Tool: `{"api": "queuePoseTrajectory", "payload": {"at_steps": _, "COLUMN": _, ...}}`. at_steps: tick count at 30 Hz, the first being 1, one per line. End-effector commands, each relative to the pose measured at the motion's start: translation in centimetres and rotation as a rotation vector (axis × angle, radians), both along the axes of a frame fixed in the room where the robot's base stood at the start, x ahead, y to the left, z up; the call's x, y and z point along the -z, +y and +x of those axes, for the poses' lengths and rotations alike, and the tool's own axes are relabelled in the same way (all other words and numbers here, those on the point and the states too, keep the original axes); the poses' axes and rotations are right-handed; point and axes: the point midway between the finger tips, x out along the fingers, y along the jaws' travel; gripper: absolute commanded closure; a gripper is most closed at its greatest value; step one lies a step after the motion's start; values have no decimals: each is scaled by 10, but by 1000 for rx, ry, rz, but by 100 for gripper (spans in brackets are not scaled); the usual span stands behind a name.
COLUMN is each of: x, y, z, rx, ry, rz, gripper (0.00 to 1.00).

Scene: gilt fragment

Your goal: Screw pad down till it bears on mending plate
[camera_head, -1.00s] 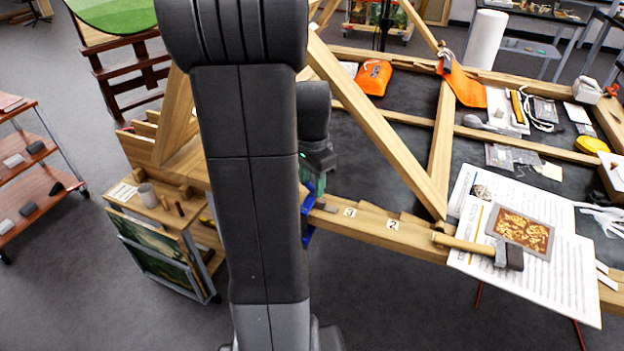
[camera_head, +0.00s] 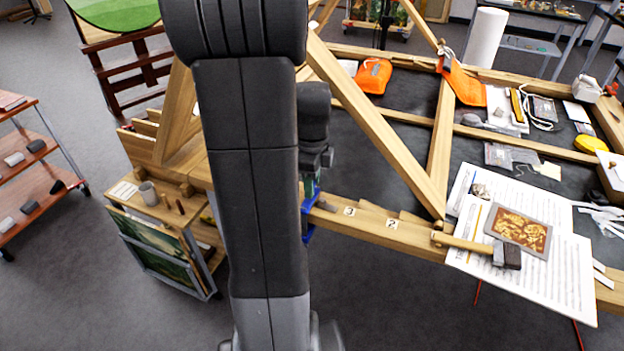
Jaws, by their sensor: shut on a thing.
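A blue clamp (camera_head: 308,224) sits on the edge of the wooden beam (camera_head: 362,228), just right of my arm. My gripper (camera_head: 311,183) is at the top of the clamp, mostly hidden behind my arm, and is shut on part of it. A bit of green shows between gripper and clamp. A small grey piece (camera_head: 326,206), perhaps the mending plate, lies on the beam beside the clamp. The pad and its contact with the plate are hidden or too small to tell.
Number tags 3 (camera_head: 349,211) and 2 (camera_head: 392,223) mark the beam. A hammer (camera_head: 478,246) lies over papers (camera_head: 540,280) at right.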

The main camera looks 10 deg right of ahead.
Motion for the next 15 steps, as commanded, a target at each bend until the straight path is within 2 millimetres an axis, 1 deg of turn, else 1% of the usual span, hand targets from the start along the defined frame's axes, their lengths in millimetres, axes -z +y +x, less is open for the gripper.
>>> {"api": "queuePoseTrajectory", "payload": {"at_steps": 15, "x": -1, "y": 0, "z": 0, "rx": 487, "ry": -2, "rz": -1, "gripper": 85}}
